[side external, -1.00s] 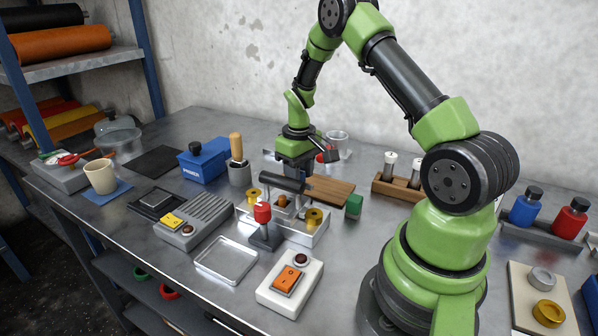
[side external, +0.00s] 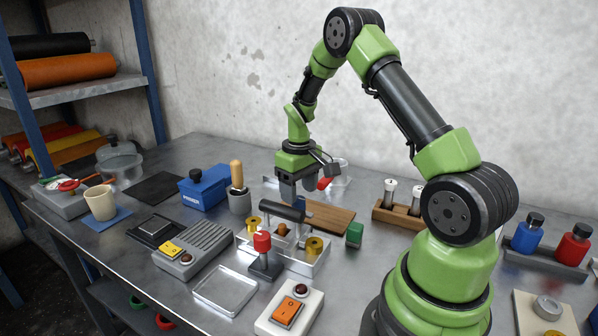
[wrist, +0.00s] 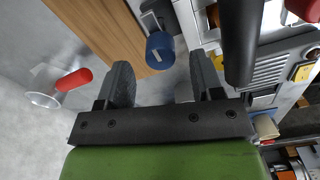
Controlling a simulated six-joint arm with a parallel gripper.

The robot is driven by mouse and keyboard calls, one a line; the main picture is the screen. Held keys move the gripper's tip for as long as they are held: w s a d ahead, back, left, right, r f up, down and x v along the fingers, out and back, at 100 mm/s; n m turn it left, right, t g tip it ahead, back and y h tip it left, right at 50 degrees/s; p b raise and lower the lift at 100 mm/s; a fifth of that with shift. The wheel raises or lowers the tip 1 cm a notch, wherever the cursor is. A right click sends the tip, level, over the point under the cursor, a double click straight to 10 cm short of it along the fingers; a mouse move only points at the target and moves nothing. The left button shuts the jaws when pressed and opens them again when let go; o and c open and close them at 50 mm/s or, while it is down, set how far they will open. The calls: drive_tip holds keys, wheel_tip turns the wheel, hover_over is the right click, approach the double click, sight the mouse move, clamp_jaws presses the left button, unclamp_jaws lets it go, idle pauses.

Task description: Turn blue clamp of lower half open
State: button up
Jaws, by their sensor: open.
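My gripper (side external: 298,192) points down just behind the black drum (side external: 282,210) in the side external view. In the wrist view my gripper (wrist: 162,80) is open, with its two dark fingers apart and nothing between their tips. A blue cylindrical knob on a metal bracket, the blue clamp (wrist: 160,50), shows ahead of the gap between the fingers, nearer the right finger. The fingers do not appear to touch it. The lower half (side external: 308,262) is a pale metal housing with the drum above it; it also shows in the wrist view (wrist: 190,22). The blue clamp is hidden in the side view.
A wooden board (side external: 330,217) lies close behind the drum, and a red-knobbed part (wrist: 73,80) lies left in the wrist view. A green block (side external: 354,234) stands to the right.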

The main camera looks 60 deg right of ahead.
sight(298, 199)
wheel_tip(298, 199, up, 7)
idle(0.3)
drive_tip(key=s+a+r+t, duration=0.3)
drive_tip(key=s+a+r, duration=0.1)
drive_tip(key=a+r, duration=0.75)
drive_tip(key=s+a+r+m+t+y, duration=0.1)
drive_tip(key=s+a+r+t+y, duration=0.1)
drive_tip(key=s+a, duration=0.7)
drive_tip(key=s+r+t, duration=0.1)
drive_tip(key=s+t, duration=0.1)
drive_tip(key=shift+s, duration=0.3)
